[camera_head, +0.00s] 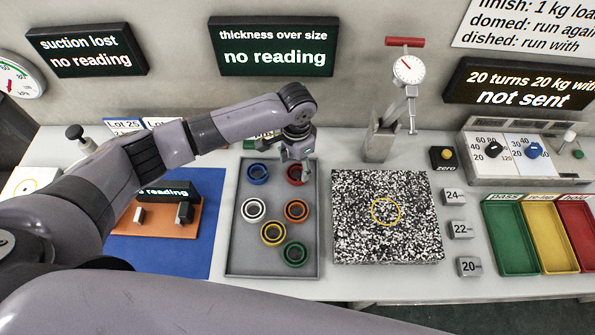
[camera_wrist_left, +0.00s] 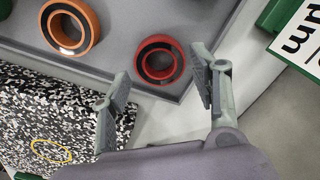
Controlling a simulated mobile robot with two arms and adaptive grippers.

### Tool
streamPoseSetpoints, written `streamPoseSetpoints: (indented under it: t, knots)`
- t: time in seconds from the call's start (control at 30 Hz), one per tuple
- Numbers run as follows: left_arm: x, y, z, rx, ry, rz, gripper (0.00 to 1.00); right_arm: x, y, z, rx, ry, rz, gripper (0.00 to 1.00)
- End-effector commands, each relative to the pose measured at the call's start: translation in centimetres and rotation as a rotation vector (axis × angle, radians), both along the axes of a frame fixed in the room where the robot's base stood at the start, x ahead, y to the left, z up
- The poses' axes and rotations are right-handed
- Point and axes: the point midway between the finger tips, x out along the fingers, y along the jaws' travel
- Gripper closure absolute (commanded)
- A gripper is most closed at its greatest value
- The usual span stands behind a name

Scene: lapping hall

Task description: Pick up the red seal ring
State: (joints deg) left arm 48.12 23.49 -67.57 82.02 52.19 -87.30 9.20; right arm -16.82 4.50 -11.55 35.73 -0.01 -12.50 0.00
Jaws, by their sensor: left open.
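The red seal ring (camera_head: 296,175) lies in the far right corner of the grey tray (camera_head: 270,268). My left gripper (camera_head: 297,158) is above that corner and hides part of the ring in the head view. In the left wrist view the red seal ring (camera_wrist_left: 159,60) lies flat, beyond and roughly between the fingertips. My left gripper (camera_wrist_left: 162,88) is open there, with nothing between its fingers. I cannot tell its exact height above the ring. My right gripper is not in view.
The tray also holds blue (camera_head: 258,173), white (camera_head: 253,210), orange (camera_head: 295,210), yellow (camera_head: 273,233) and green (camera_head: 295,254) rings. A speckled granite plate (camera_head: 350,230) stands right of the tray. A dial gauge stand (camera_head: 381,140) rises behind it.

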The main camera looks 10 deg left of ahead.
Motion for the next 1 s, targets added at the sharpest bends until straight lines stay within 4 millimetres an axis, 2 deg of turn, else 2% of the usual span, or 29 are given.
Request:
streamPoseSetpoints:
  t: [0.07, 0.2, 0.5, 1.0]
  knots:
    - [-0.1, -0.1, -1.1, 0.001, 0.004, 0.0, 0.44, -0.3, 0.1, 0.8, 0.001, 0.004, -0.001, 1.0]
    - [-0.1, -0.1, -2.9, -0.001, 0.002, 0.0, 0.44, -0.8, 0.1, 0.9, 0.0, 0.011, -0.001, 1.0]
    - [-0.1, -0.1, -3.5, 0.0, 0.001, -0.001, 0.44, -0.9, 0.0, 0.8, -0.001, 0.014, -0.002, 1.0]
    - [0.0, -0.1, -3.4, -0.001, 0.001, -0.001, 0.77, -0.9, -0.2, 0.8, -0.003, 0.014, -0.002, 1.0]
